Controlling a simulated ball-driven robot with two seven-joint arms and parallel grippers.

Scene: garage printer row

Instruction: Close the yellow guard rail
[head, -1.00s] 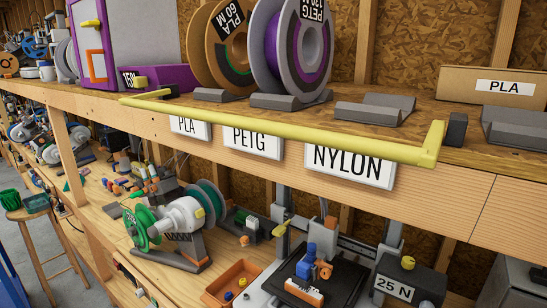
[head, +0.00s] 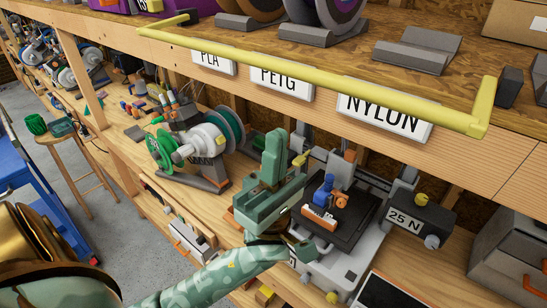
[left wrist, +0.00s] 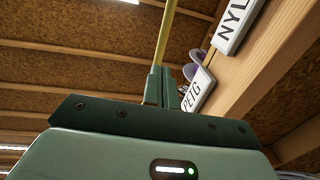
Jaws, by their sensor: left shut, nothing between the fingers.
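The yellow guard rail (head: 320,80) runs along the front edge of the upper shelf, with short bent arms at both ends. It lies low across the shelf edge, in front of the spools. My left gripper (head: 273,140) is green, points upward and is shut and empty. In the head view it shows below the rail, in front of the lower bench, apart from the rail. In the left wrist view the shut fingers (left wrist: 163,85) point up toward the rail (left wrist: 165,35), which seems to extend beyond their tips. My right gripper is out of view.
Label plates PLA (head: 213,61), PETG (head: 282,82) and NYLON (head: 385,117) hang on the shelf front under the rail. Spools (head: 325,18) stand behind it.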

